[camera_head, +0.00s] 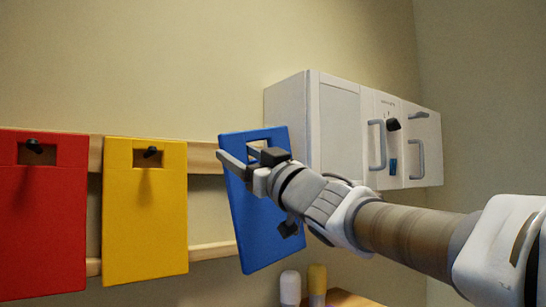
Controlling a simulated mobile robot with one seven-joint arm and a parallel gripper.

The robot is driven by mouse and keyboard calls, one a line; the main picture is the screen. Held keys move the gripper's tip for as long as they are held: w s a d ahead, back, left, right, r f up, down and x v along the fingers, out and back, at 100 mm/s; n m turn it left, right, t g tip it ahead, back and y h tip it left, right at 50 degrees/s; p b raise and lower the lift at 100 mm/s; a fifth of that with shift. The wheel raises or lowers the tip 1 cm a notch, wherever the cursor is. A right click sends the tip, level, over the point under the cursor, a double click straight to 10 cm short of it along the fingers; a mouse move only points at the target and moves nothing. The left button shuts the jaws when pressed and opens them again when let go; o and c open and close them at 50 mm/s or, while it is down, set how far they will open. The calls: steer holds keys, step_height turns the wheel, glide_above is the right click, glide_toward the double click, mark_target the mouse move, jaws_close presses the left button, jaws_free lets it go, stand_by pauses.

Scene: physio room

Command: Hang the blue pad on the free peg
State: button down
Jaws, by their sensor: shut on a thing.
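The blue pad (256,230) hangs slightly tilted in the middle of the head view, with a cut-out near its top. My gripper (248,160) is shut on the blue pad at its upper part, by the cut-out. A yellow pad (145,225) hangs from a dark peg (151,152) to the left, and a red pad (42,230) hangs from another dark peg (34,146) at the far left. The blue pad overlaps the right part of the wooden rack (206,157). No free peg shows; the pad and gripper hide part of the rack.
A white wall cabinet (335,130) with grey handles stands right behind my arm, close to the blue pad. Below are a white bottle (290,288) and a yellow bottle (317,282) by a wooden surface (350,299). The wall above the rack is clear.

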steer(key=shift+w+a+f, duration=0.3)
steer(key=shift+w+a, duration=0.8)
steer(key=shift+w, duration=0.35)
steer(key=shift+w+a+f, duration=0.3)
steer(key=shift+w+a, duration=0.85)
steer(key=shift+w, duration=0.3)
steer(key=shift+w+a+f, duration=0.3)
steer(key=shift+w+a, duration=0.8)
steer(key=shift+w, duration=0.35)
jaws_free()
steer(key=shift+d, duration=0.1)
